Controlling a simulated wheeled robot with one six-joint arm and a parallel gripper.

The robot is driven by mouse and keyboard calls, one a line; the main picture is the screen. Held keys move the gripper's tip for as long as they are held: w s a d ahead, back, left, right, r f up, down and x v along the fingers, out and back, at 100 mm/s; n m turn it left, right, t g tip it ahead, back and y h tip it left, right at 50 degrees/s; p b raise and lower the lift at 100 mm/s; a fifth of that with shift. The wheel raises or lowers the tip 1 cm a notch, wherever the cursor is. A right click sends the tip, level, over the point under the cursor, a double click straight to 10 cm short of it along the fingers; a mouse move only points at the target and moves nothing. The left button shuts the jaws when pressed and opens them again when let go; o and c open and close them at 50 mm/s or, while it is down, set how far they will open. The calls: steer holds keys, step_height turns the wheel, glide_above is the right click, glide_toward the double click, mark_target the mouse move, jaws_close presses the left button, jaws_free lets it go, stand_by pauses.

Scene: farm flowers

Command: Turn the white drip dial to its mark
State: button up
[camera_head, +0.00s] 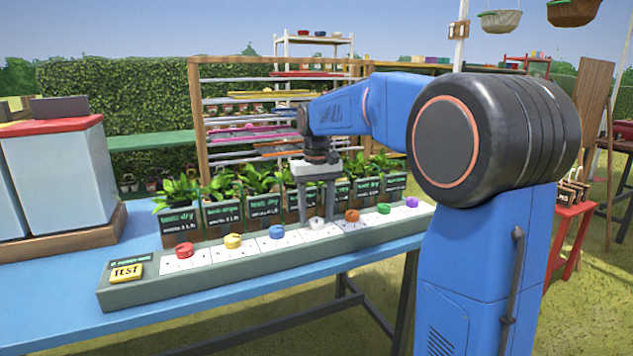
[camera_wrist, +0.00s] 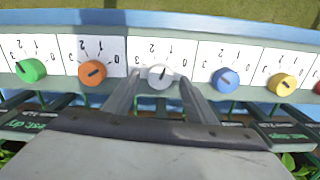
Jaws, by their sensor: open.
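The white drip dial (camera_head: 317,223) sits in the middle of a row of coloured dials on a long grey-green panel (camera_head: 150,290). It also shows in the wrist view (camera_wrist: 160,76), on a white card with numbers and tick lines. A dark pointer line on it points up in that view, roughly between the 1 and the 2; which tick is its mark I cannot tell. My gripper (camera_head: 316,215) points down over the dial, fingers open. In the wrist view its two fingers (camera_wrist: 159,83) stand on either side of the dial, with visible gaps; contact is not apparent.
In the wrist view an orange dial (camera_wrist: 92,72) is left of the white one and a blue dial (camera_wrist: 226,79) right. Potted plants with labels (camera_head: 263,205) stand close behind the panel. A yellow TEST button (camera_head: 127,271) is at its left end. The blue table (camera_head: 60,315) is clear in front.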

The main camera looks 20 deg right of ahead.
mark_target(317, 219)
step_height(317, 219, up, 16)
stand_by(0.5)
stand_by(0.3)
steer(key=s+a+f+t, duration=0.1)
steer(key=s+a+f, duration=0.1)
steer(key=s+f, duration=0.5)
steer(key=s+a+f+t, duration=0.1)
steer(key=s+f, duration=0.2)
steer(key=s, duration=0.8)
steer(key=s+a+f+n+t, duration=0.1)
steer(key=s+f+t, duration=0.1)
steer(key=s+f, duration=1.3)
step_height(317, 219, down, 2)
steer(key=shift+s+a+t, duration=0.3)
steer(key=shift+t, duration=0.1)
